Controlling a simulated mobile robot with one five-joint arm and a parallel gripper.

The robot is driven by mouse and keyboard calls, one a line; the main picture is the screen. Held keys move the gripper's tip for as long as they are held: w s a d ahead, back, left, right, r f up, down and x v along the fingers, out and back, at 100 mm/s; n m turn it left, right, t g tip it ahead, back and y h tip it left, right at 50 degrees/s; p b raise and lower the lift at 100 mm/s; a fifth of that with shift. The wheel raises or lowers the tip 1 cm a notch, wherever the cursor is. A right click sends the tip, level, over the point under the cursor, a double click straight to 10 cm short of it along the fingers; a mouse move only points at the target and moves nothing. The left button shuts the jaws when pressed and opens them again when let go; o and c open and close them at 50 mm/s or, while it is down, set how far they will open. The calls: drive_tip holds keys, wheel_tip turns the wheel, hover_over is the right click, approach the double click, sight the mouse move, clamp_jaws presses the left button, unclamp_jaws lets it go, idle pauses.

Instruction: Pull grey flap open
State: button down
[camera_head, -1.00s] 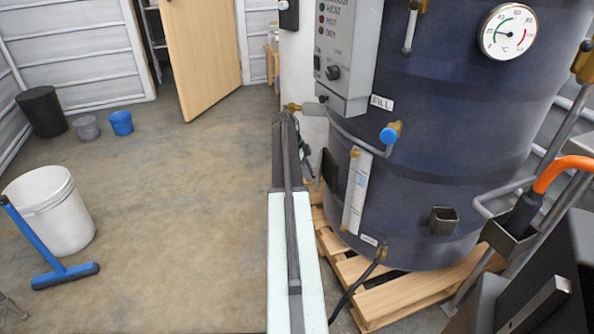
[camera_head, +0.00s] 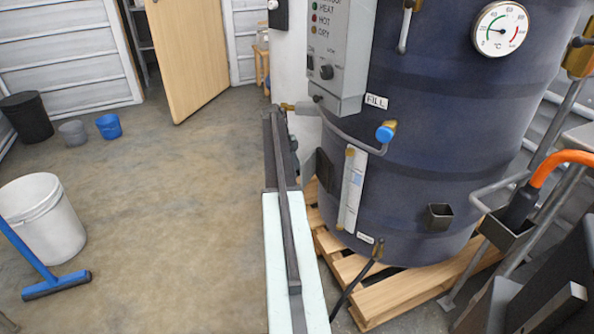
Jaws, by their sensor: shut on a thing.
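The grey flap (camera_head: 309,168) stands out from the left side of the dark blue drum (camera_head: 425,130). It is seen at a steep angle beside a dark opening (camera_head: 325,170). My gripper (camera_head: 296,160) is at the far end of my arm, at the flap's left edge. It is small and mostly hidden behind the arm. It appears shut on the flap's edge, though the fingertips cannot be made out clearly.
A grey control box (camera_head: 340,55) and a pipe with a blue knob (camera_head: 385,134) are above the flap. The drum stands on a wooden pallet (camera_head: 390,297). A white bucket (camera_head: 42,218) and blue squeegee (camera_head: 55,284) are at left. The floor between is clear.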

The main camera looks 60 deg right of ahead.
drive_tip(key=shift+s+d, duration=0.1)
drive_tip(key=shift+d, duration=0.2)
drive_tip(key=c, duration=1.1)
unclamp_jaws()
drive_tip(key=shift+c, duration=0.2)
drive_tip(key=shift+a, duration=0.15)
drive_tip(key=p+v, duration=0.7)
drive_tip(key=v, duration=0.1)
drive_tip(key=shift+f, duration=0.1)
